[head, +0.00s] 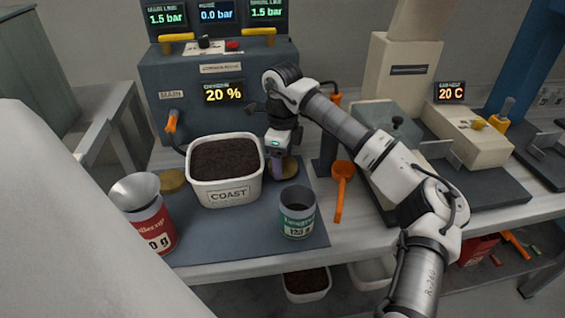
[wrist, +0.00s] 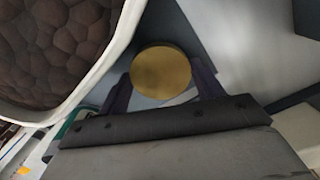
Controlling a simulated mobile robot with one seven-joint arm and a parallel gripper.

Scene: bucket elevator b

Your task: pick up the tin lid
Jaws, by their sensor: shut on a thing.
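A round brass-coloured tin lid (wrist: 160,72) sits between the two dark purple fingers of my gripper (wrist: 161,90) in the wrist view. In the head view my gripper (head: 279,169) points down just right of the white tub, and part of the lid (head: 291,167) shows beside the fingers. My gripper is shut on this lid. I cannot tell whether it still touches the mat. A green-labelled open tin (head: 297,212) stands in front of my gripper. A second brass-coloured lid (head: 172,181) lies left of the tub.
A white tub (head: 228,190) marked COAST, full of dark granules, stands close left of my gripper. A red tin (head: 152,229) with a metal funnel (head: 135,190) is at the mat's left. An orange scoop (head: 341,185) lies to the right. A grey-blue machine (head: 205,95) stands behind.

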